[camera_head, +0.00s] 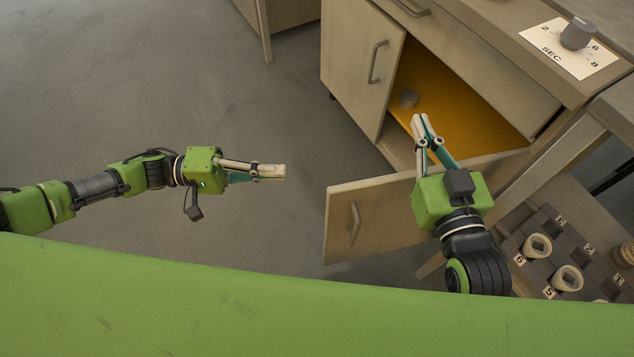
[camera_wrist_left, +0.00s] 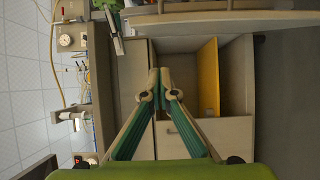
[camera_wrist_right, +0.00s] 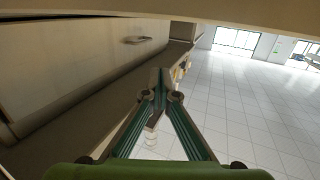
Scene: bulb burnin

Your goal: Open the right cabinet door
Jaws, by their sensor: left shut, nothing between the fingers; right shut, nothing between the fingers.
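The right cabinet door (camera_head: 385,212) stands swung out from the cabinet, its handle (camera_head: 355,225) facing the head camera. The left cabinet door (camera_head: 358,62) is closed. My right gripper (camera_head: 418,122) is shut and empty, reaching over the open door at the opening; contact with the door cannot be told. My left gripper (camera_head: 282,172) is shut and empty, left of the open door and apart from it. The left wrist view also shows the opening with its yellow panel (camera_wrist_left: 207,78).
A drawer (camera_head: 480,65) lies above the opening. A dial knob (camera_head: 577,33) sits on the top at right. A rack with several sockets (camera_head: 545,262) stands right of my right arm. Open floor (camera_head: 240,100) lies around my left arm.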

